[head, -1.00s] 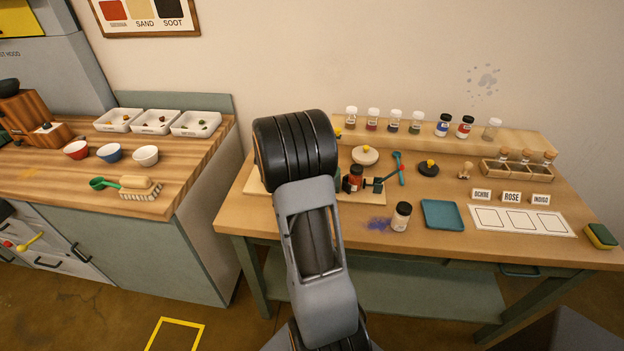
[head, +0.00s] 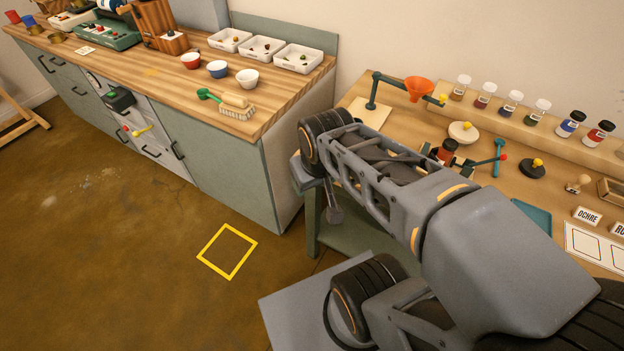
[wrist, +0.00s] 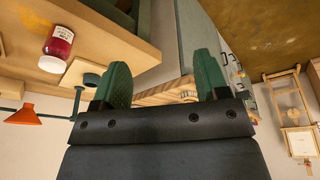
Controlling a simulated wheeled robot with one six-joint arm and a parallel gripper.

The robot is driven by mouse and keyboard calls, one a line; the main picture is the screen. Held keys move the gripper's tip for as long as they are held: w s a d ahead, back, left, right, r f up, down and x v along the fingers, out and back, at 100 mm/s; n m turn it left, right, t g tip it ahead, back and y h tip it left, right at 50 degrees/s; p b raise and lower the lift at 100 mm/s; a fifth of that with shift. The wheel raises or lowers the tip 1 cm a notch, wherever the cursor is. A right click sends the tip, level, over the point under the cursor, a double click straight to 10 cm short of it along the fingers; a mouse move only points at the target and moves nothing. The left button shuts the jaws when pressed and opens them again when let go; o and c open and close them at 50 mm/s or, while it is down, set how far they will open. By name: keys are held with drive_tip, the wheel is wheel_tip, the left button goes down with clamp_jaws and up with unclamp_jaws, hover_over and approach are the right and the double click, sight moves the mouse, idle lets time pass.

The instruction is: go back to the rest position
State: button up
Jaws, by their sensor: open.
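My gripper (wrist: 163,78) shows in the wrist view with its two green fingers spread wide apart and nothing between them. In the head view my arm is folded across the right part, beside the pigment table (head: 407,125). My gripper cannot be made out clearly there, as the arm's links hide that area. In the wrist view a jar of crimson pigment (wrist: 58,45) is at the upper left, apart from the fingers.
The wooden counter (head: 165,78) holds bowls, trays and a brush.

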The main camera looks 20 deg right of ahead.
drive_tip(key=shift+s+a, duration=0.1)
drive_tip(key=shift+a, duration=0.25)
drive_tip(key=shift+r+p, duration=0.65)
drive_tip(key=shift+r, duration=0.1)
drive_tip(key=shift+f, duration=0.1)
drive_tip(key=shift+c, duration=0.5)
